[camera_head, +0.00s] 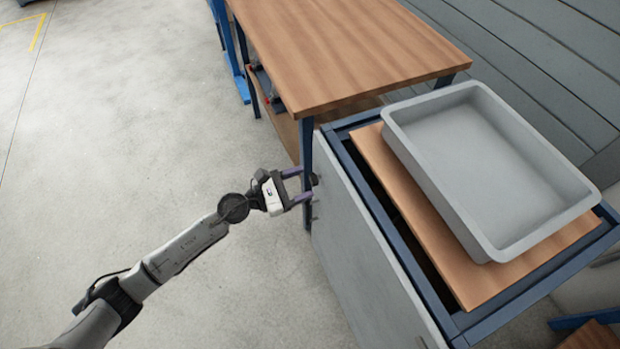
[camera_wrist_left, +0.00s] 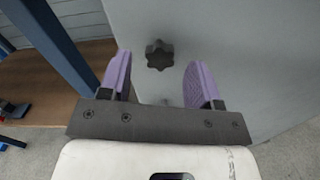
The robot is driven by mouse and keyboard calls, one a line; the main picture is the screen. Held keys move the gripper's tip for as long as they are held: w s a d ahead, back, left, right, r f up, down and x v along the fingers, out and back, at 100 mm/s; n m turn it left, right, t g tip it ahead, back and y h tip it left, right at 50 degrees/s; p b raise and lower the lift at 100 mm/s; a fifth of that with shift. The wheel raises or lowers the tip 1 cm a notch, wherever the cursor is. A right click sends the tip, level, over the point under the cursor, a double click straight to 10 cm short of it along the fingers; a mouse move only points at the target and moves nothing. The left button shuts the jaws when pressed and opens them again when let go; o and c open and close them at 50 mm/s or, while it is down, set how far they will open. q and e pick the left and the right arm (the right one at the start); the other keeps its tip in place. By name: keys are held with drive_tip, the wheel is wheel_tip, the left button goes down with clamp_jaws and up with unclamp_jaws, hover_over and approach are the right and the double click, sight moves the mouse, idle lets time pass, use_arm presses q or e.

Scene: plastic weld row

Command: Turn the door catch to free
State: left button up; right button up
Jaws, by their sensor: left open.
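The door catch (camera_wrist_left: 159,55) is a dark, lobed knob on the grey door panel (camera_wrist_left: 225,40). In the head view the catch (camera_head: 314,180) is a small dark shape near the upper left edge of the door (camera_head: 360,245). My left gripper (camera_head: 307,184) points at it from the left. In the left wrist view my left gripper (camera_wrist_left: 160,82) is open, with its purple fingers on either side of the knob's place in the picture. The knob shows between and just beyond the fingertips; I cannot tell whether they touch it. My right gripper is not in view.
The door belongs to a blue-framed cabinet (camera_head: 375,195) with a wooden top and a grey tray (camera_head: 480,165) on it. A wooden workbench (camera_head: 345,45) with blue legs stands behind. The concrete floor on the left is clear.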

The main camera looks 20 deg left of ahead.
sight(314, 179)
use_arm(q)
drive_tip(key=shift+x, duration=1.4)
drive_tip(key=c, duration=0.9)
